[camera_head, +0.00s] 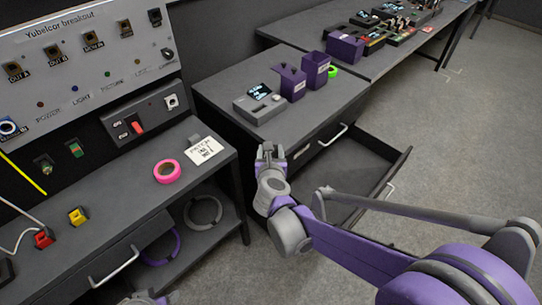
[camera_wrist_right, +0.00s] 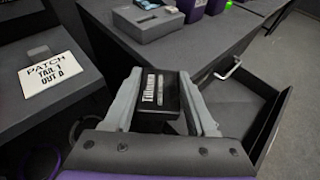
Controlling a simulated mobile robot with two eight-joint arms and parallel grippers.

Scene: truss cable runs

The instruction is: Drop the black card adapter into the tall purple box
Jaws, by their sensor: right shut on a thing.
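The black card adapter (camera_wrist_right: 158,92), with white lettering, is between the fingers of my right gripper (camera_wrist_right: 160,80), which is shut on it. In the head view my right gripper (camera_head: 268,152) hangs in front of the middle bench, above the gap by the open drawer. The adapter is hard to make out there. Two purple boxes stand on the middle bench, behind and to the right of the gripper. The one at the right (camera_head: 316,70) looks the taller; the notched one (camera_head: 291,83) is beside it. Only a sliver of my left gripper (camera_head: 146,299) shows at the bottom edge.
A grey device with a screen (camera_head: 259,105) sits before the boxes. The drawer (camera_head: 372,180) is pulled out below. Another purple box (camera_head: 344,49) stands on the far bench. A pink tape roll (camera_head: 167,171) and a patch card (camera_head: 204,149) lie on the near bench.

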